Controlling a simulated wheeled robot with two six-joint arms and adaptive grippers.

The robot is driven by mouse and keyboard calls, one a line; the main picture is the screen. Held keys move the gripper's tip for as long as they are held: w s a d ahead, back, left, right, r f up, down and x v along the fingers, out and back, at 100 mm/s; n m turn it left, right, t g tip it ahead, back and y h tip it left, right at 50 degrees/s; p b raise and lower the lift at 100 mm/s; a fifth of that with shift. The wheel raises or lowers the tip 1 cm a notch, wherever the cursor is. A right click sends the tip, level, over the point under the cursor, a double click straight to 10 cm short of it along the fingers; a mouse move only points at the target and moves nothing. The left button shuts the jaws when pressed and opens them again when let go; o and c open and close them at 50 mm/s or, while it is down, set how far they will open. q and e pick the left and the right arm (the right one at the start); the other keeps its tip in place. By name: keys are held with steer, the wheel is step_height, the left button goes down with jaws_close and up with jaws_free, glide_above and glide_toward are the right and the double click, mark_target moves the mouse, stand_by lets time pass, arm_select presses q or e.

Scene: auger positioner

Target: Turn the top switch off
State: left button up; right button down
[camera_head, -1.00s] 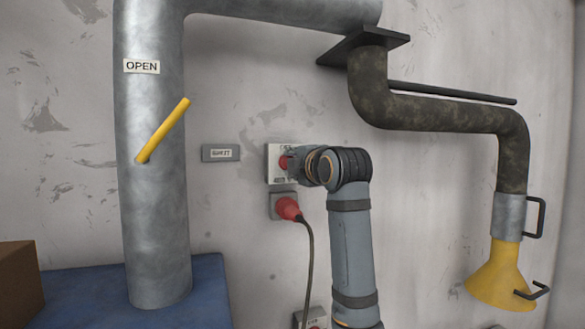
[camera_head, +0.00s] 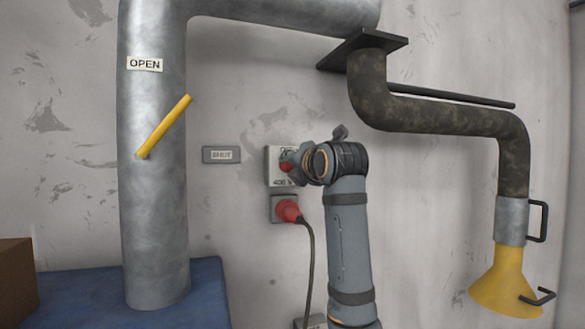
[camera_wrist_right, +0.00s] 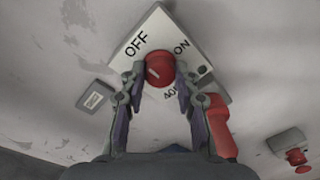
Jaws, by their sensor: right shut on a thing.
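The top switch is a white box (camera_head: 274,177) on the wall with a red round knob (camera_wrist_right: 160,70). The wrist view shows "OFF" printed on one side of the knob and "ON" on the other. My right gripper (camera_head: 291,163) is at the switch, and its two fingers (camera_wrist_right: 157,78) are shut around the red knob. The wrist view looks rotated against the wall. The knob's pointer position cannot be read clearly. My left gripper is not in view.
A red plug (camera_head: 288,210) with a hanging cable sits in a socket just below the switch. A grey label plate (camera_head: 221,155) is left of it. A large metal pipe (camera_head: 155,220) with a yellow lever (camera_head: 164,127) stands further left. A dark duct (camera_head: 440,114) with a yellow hood (camera_head: 503,283) is right.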

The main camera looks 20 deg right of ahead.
steer(key=shift+w+f, duration=0.1)
steer(key=shift+f, duration=0.15)
stand_by(0.3)
steer(key=c, duration=1.3)
jaws_free()
steer(key=o, duration=0.3)
steer(key=shift+r, duration=0.2)
steer(key=shift+s, duration=0.2)
steer(key=s, duration=1.1)
steer(key=shift+s+d+r, duration=0.2)
steer(key=shift+s+r, duration=0.05)
steer(key=shift+s, duration=0.15)
